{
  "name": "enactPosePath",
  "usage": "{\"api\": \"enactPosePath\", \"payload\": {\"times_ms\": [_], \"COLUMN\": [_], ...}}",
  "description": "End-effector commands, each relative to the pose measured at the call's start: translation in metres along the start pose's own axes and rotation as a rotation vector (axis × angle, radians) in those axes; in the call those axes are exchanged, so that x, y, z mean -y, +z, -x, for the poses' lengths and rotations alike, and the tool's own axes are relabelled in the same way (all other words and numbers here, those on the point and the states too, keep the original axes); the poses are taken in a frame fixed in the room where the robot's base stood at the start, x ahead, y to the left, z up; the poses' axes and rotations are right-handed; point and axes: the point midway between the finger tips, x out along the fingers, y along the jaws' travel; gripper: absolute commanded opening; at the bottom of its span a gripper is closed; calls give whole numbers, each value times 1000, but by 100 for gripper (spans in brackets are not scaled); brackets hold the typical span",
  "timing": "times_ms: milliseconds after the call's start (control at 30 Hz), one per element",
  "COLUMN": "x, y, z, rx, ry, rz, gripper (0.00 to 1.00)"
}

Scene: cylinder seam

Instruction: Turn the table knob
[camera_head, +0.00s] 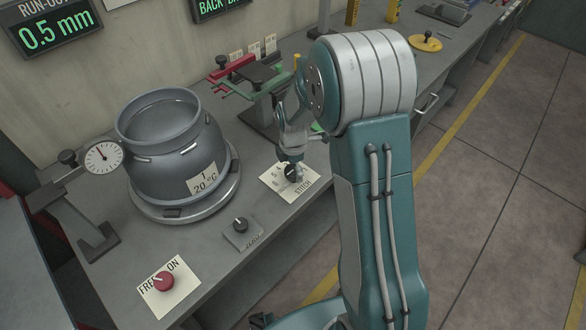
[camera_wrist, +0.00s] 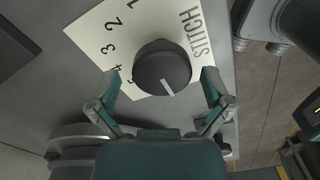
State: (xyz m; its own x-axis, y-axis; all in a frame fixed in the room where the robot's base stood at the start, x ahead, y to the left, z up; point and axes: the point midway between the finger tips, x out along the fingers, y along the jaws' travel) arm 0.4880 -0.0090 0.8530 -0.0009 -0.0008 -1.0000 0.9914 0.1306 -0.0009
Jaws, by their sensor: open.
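Three knobs show in the head view, and I cannot tell for sure which one is the table knob. A small black knob (camera_head: 240,225) sits on a grey plate whose label is too small to read. A red knob (camera_head: 163,281) sits on a white card marked FREE and ON. A black knob (camera_wrist: 162,68) on a white card marked STITCH, with numbers, is partly hidden by my gripper in the head view. My gripper (camera_head: 293,168) is over this card. In the wrist view my gripper (camera_wrist: 160,80) is open, its fingers on either side of the STITCH knob.
A grey cylinder vessel (camera_head: 165,140) stands on a round base (camera_head: 190,212) at left. A dial gauge (camera_head: 103,157) on a stand is beside it. A red and green clamp-like fixture (camera_head: 250,80) stands behind my arm. Bare bench lies around the small knob plate.

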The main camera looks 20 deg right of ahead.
Motion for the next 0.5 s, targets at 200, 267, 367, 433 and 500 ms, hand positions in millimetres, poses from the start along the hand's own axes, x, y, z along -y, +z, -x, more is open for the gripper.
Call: {"api": "enactPosePath", "payload": {"times_ms": [200, 267, 367, 433, 500], "x": [-2, -2, -2, -2, -2], "y": [0, 1, 1, 1, 1], "z": [42, 54, 75, 88, 98], "rx": [1, 1, 1, 1, 1], "ry": [8, 8, 6, 6, 5], "rz": [0, 0, 0, 0, 0], "gripper": [100, 100, 100, 100, 100]}}
